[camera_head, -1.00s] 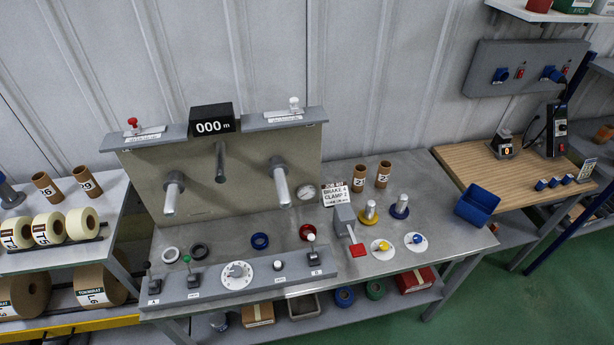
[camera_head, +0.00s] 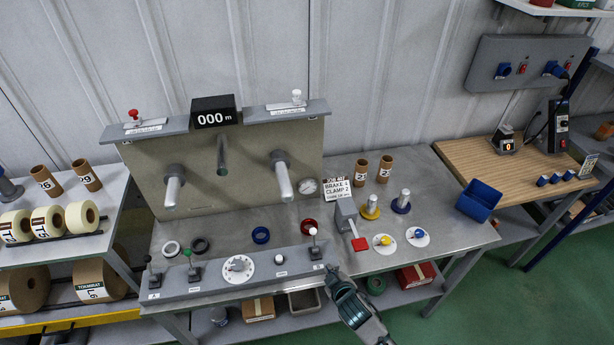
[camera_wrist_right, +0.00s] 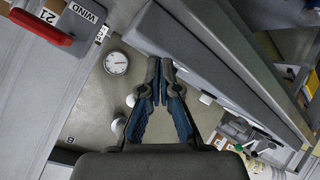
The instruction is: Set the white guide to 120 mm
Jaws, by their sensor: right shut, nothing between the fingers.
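The white guide (camera_head: 296,97) is a small white knob on a scale plate on the right grey ledge, at the top of the machine's beige panel (camera_head: 240,165). A red guide (camera_head: 133,115) is on the left ledge. The scale markings are too small to read. My right gripper (camera_head: 333,272) is at the front edge of the bench, below and in front of the white guide and well apart from it. In the right wrist view the fingers (camera_wrist_right: 160,68) are shut together and empty. My left gripper is not in view.
Two horizontal spindles (camera_head: 282,180) stick out from the panel. The front control panel (camera_head: 215,275) carries levers and a dial. A lever with a red handle (camera_head: 360,243) stands on the right, near a round gauge (camera_wrist_right: 116,63). The counter display (camera_head: 213,118) reads 000 m.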

